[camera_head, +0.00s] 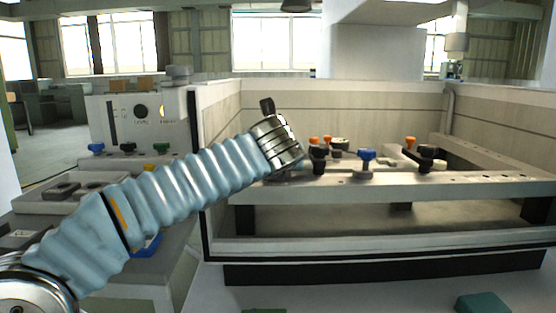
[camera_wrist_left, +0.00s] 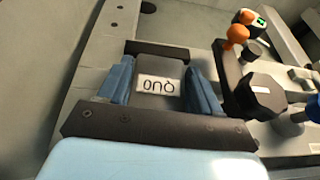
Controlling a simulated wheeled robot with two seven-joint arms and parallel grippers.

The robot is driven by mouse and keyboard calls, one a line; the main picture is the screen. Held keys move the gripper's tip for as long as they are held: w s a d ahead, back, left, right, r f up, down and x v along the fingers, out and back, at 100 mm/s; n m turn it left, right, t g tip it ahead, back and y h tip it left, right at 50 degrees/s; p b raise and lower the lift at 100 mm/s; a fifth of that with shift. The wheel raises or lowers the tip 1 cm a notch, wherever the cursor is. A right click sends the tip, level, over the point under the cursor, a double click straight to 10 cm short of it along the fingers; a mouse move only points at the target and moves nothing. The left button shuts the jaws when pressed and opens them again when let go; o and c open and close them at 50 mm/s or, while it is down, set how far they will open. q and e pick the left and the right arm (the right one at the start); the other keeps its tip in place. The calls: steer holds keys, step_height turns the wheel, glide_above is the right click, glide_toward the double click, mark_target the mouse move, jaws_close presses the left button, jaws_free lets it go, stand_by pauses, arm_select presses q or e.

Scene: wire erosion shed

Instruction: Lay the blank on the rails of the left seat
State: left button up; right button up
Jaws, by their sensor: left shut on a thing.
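My left arm reaches from the lower left over the machine tank in the head view. Its gripper is mostly hidden behind the wrist there. In the left wrist view the left gripper (camera_wrist_left: 160,83) has its two blue fingers closed on the sides of a grey block, the blank (camera_wrist_left: 171,68), which bears a white label seen upside down. The blank is over a light metal bar (camera_wrist_left: 108,42); I cannot tell whether it touches the rails. The left seat is largely covered by the gripper and blank. The right gripper is in neither view.
A black clamp (camera_wrist_left: 257,96) with an orange knob (camera_wrist_left: 236,35) stands close right of the gripper. In the head view a blue-knobbed clamp (camera_head: 366,156) and a dark clamp (camera_head: 427,154) stand farther right on the frame (camera_head: 480,185). The tank's front wall (camera_head: 400,243) is an edge.

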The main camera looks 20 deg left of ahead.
arm_select(q)
steer(key=shift+f, duration=0.15)
stand_by(0.5)
steer(key=o, duration=1.6)
steer(key=shift+c, duration=0.2)
steer(key=shift+o, duration=0.9)
steer(key=shift+f, duration=0.1)
